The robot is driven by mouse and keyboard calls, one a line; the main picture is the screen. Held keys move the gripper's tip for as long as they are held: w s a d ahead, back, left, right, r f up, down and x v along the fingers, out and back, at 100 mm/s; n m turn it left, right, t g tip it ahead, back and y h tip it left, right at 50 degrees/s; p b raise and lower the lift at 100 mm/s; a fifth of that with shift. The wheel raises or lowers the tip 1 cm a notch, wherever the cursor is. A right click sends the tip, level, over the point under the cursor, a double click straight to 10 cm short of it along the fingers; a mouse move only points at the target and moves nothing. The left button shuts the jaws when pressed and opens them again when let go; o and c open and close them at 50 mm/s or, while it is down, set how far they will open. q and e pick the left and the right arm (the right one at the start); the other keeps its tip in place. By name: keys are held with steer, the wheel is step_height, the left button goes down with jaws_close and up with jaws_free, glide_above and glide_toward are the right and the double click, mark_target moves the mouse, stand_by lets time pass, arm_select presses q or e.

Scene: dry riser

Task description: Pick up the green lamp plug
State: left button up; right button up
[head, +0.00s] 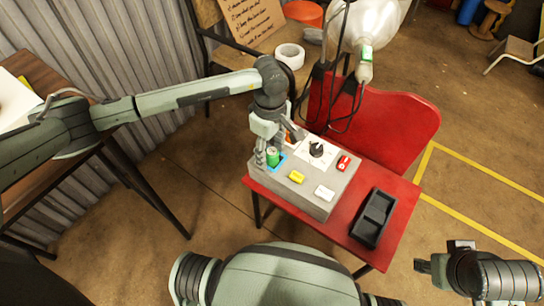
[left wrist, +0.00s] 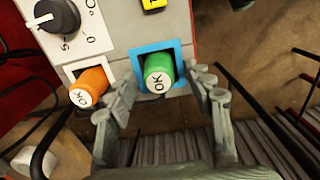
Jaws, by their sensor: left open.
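The green lamp plug (head: 272,156) is a short green cylinder at the left corner of the grey panel box (head: 318,202), by a blue frame (head: 281,164). In the left wrist view the green plug (left wrist: 158,78) shows its white end marked OK, inside the blue frame (left wrist: 141,52). My left gripper (head: 272,149) is open, with one finger on each side of the green plug; I cannot tell whether they touch it. The left gripper also shows in the left wrist view (left wrist: 166,84). My right gripper (head: 432,264) is at the lower right, away from the box; its jaws are unclear.
An orange plug (left wrist: 90,86) sits close beside the left finger. The box also carries a black knob (head: 316,149) and red, yellow and white pieces. A black tray (head: 373,217) lies on the red table (head: 403,213). A lamp (head: 365,72) with cables hangs behind.

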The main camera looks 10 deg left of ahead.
arm_select(q)
steer(key=shift+c, duration=0.4)
jaws_close()
steer(key=shift+r, duration=0.1)
